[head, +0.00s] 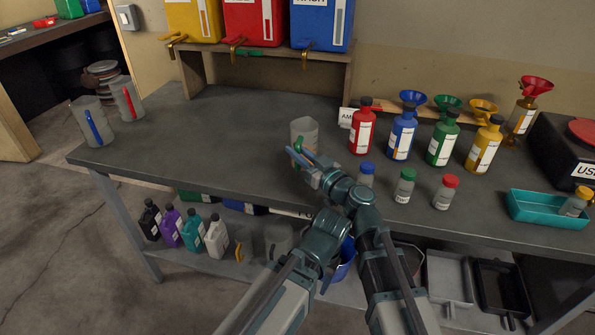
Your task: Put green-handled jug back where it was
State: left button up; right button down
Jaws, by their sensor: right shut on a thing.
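The green-handled jug (304,131) is a grey translucent cup near the middle of the workbench. My right gripper (299,155) is shut on its green handle (299,145), on the side towards me. The jug looks upright; I cannot tell whether its base touches the bench. A red-handled jug (120,98) and a blue-handled jug (91,122) stand together at the bench's left end. I do not make out my left gripper.
Yellow (194,20), red (254,20) and blue (321,22) drums with taps stand on a wooden rack (190,74). Several bottles and funnels stand right. Small capped bottles (404,187) and a teal tray (534,207) are near the front edge. The bench's left-centre is clear.

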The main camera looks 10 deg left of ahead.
aim_at(297, 171)
pick_arm(q)
jog(key=shift+f+b, duration=1.8)
pick_arm(e)
jog(key=shift+f, duration=1.85)
